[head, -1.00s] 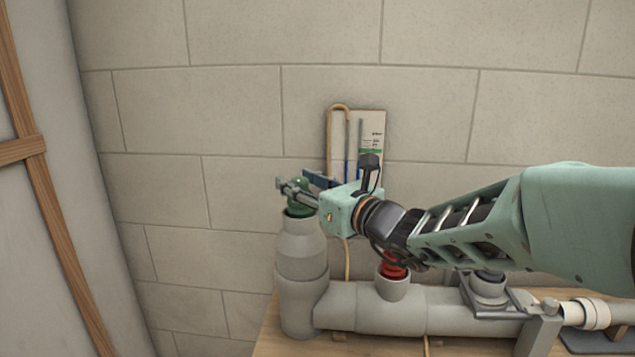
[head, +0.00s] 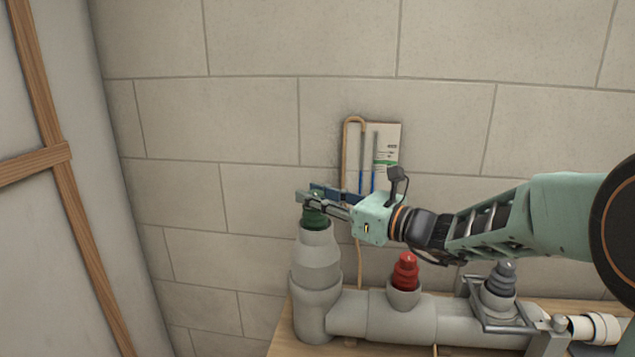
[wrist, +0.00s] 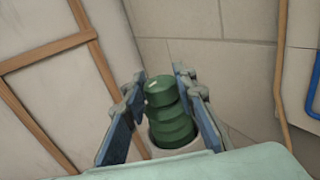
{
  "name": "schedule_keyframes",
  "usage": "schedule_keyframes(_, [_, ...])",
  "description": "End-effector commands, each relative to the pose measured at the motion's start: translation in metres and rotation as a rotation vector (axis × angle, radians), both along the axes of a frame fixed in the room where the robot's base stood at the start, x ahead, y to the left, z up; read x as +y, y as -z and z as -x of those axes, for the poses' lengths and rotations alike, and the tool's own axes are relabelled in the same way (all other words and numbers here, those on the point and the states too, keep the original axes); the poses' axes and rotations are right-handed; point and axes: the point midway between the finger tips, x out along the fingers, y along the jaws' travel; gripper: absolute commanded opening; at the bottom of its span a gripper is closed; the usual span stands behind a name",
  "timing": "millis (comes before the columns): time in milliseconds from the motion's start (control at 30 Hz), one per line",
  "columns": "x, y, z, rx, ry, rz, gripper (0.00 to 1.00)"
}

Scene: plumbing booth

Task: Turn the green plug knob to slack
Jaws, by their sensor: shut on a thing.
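The green plug knob (head: 314,218) sits in the top mouth of the upright grey pipe (head: 317,262) at the left end of the pipework. In the wrist view the green knob (wrist: 168,112) shows as stacked rounded ridges between the two fingers. My gripper (head: 312,197) reaches in from the right and is shut on the knob's upper part. The wrist view shows my gripper's fingers (wrist: 160,92) on either side of the knob. In the head view the fingers hide the knob's top.
A red plug (head: 405,270) and a grey plug (head: 500,280) stand in pipe openings to the right, below my arm. A panel (head: 387,147) with a bent tan pipe (head: 345,150) is on the block wall behind. A wood-framed partition (head: 70,200) stands at left.

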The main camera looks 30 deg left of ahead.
Motion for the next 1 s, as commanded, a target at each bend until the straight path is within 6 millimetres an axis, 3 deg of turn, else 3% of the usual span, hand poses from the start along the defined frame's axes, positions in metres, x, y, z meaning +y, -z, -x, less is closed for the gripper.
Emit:
schedule_keyframes(500, [-0.0005, -0.0051, -0.0025, 0.001, -0.432, -0.002, 0.01])
schedule_keyframes(1000, [0.0004, -0.0015, -0.0013, 0.000, -0.696, -0.001, 0.01])
